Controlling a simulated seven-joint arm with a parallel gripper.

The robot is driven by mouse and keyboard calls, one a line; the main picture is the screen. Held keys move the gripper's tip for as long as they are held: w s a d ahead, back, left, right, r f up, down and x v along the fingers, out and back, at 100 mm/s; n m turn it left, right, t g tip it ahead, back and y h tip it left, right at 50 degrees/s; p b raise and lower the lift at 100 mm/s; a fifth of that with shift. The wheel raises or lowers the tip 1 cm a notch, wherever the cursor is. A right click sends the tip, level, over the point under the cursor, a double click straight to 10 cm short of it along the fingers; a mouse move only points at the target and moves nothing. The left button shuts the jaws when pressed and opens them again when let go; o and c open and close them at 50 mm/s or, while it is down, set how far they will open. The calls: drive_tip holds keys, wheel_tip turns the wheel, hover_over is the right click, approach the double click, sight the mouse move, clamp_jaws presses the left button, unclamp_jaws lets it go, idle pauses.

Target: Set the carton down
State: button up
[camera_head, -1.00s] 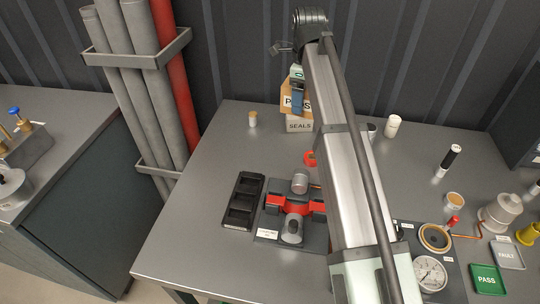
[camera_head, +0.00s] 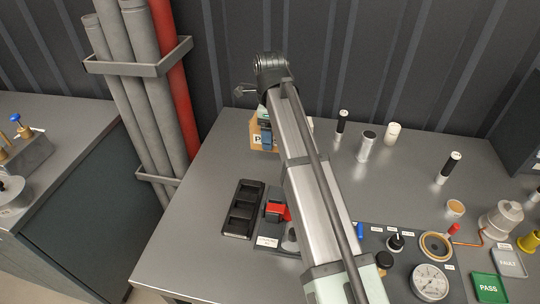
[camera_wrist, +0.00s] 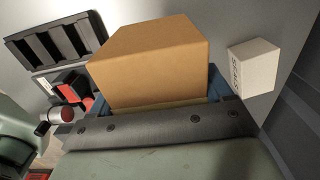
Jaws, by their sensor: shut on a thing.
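My gripper (camera_head: 267,136) is shut on the tan carton (camera_head: 257,133), near the back left of the grey workbench (camera_head: 190,215). The carton also fills the middle of the wrist view (camera_wrist: 152,60), between the blue fingers. Part of its label shows in the head view. The frames do not make clear whether its underside touches the bench. My arm hides part of the bench to its right.
A small white box (camera_wrist: 254,66) stands beside the carton in the wrist view. A black three-slot tray (camera_head: 243,208) and a red-jawed fixture (camera_head: 276,210) lie nearer the front. Several cylinders stand at the back right, including a silver one (camera_head: 366,146).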

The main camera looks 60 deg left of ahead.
drive_tip(key=shift+f, duration=3.95)
drive_tip(key=shift+f, duration=0.15)
drive_tip(key=o, duration=1.1)
wheel_tip(320, 180, up, 12)
drive_tip(key=shift+r, duration=0.2)
